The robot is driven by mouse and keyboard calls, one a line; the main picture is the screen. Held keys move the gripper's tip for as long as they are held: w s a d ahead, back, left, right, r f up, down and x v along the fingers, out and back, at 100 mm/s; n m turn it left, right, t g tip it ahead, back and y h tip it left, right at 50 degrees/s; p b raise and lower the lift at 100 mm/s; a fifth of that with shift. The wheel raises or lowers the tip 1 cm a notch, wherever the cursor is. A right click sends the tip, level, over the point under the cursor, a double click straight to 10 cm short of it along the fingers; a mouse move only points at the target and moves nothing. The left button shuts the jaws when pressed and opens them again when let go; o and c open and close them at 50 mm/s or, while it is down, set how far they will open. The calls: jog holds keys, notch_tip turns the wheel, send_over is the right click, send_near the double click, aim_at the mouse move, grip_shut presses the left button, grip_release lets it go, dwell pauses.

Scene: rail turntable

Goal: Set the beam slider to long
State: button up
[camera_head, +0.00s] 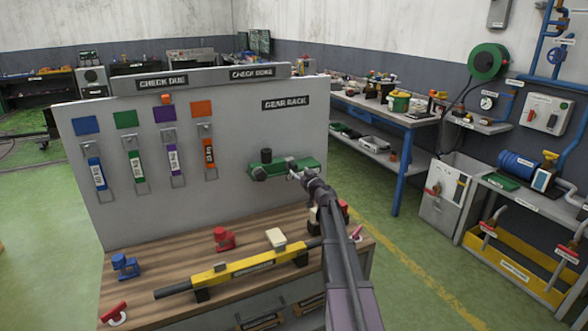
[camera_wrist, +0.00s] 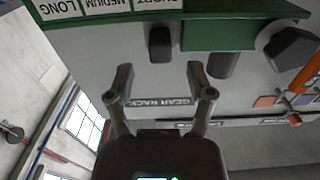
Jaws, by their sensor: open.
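The green device (camera_head: 284,167) is mounted on the grey panel under the GEAR RACK sign. In the wrist view its green body (camera_wrist: 100,30) appears upside down, with a white strip (camera_wrist: 108,8) lettered LONG, MEDIUM and SHORT. A dark knob (camera_wrist: 160,44) stands beside the SHORT label; it looks like the beam slider. My gripper (camera_wrist: 160,74) is open, its fingertips on either side of the knob's line and apparently short of it. In the head view my gripper (camera_head: 298,176) is at the device's right part and hides some of it.
A dark cylinder (camera_wrist: 222,64) and a faceted dark knob (camera_wrist: 291,49) stick out close to the right of the slider knob. Below the panel, a wooden bench (camera_head: 190,250) bears a yellow bar tool (camera_head: 240,265) and a red fitting (camera_head: 223,239).

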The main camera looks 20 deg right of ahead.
aim_at(296, 168)
jog(key=shift+w+a, duration=0.1)
jog(key=shift+w, duration=2.2)
grip_shut()
